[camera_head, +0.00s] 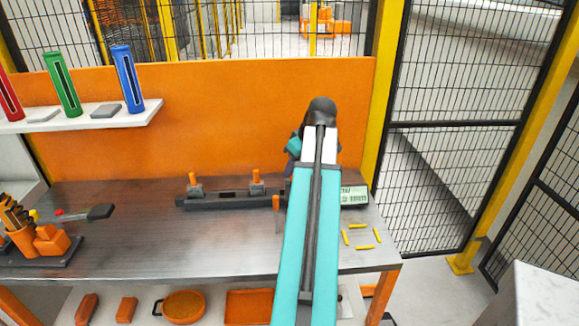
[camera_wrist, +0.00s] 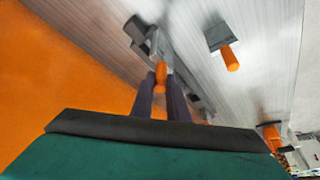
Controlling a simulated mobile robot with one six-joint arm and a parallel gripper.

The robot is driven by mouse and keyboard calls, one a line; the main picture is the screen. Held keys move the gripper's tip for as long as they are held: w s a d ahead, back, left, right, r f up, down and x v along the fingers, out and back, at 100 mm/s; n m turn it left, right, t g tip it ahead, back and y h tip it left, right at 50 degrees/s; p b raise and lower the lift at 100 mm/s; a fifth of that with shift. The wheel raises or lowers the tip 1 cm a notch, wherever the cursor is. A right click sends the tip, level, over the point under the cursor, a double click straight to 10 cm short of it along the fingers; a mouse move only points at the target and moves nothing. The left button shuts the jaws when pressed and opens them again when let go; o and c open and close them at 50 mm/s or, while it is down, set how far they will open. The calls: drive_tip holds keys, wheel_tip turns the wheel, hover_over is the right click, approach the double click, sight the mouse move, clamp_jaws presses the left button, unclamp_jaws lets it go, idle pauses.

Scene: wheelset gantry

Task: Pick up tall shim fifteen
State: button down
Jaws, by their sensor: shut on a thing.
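My gripper (camera_wrist: 161,82) shows in the wrist view with its two dark fingers closed on an upright orange handle (camera_wrist: 161,73), which I take to be tall shim fifteen; no label is readable. The handle's lower part is hidden by the fingers, so I cannot tell whether it touches the rail. In the head view my arm hides the gripper and the held piece. Another orange-handled grey piece (camera_wrist: 229,58) stands apart to the right in the wrist view.
A dark rail (camera_head: 225,201) on the metal bench carries two orange-knobbed grey blocks (camera_head: 193,187). A green-lit display (camera_head: 354,195) and several yellow sticks (camera_head: 358,227) lie right of my arm. An orange tool holder (camera_head: 45,240) stands left. The bench's front left middle is clear.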

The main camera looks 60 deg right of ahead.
drive_tip(key=s+a+r+b, duration=0.1)
drive_tip(key=s+a+b, duration=0.1)
drive_tip(key=s+a, duration=0.5)
drive_tip(key=shift+s+a, duration=0.15)
drive_tip(key=shift+s, duration=0.95)
